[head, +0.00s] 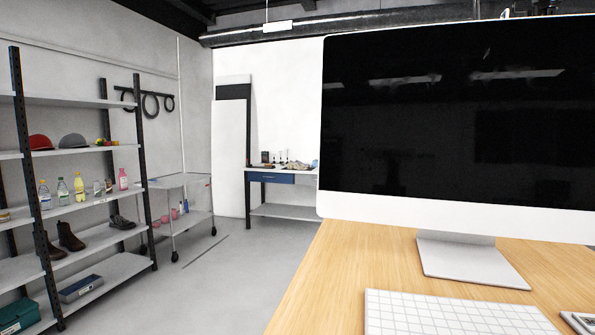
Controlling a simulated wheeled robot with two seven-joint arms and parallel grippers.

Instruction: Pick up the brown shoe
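A dark brown high-topped shoe (70,237) stands on a lower shelf of the rack at the left in the head view. A second dark brown shoe (54,251) stands just left of it, partly hidden by the rack's black post. A low dark grey shoe (122,222) sits farther right on the same shelf. Neither of my grippers is in view.
A wooden desk (325,270) with a large monitor (455,120) and a keyboard (450,314) fills the near right. The shelf rack (90,203) holds bottles and caps. A wheeled cart (183,181) and a workbench (280,212) stand farther back. Grey floor (210,275) between rack and desk is clear.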

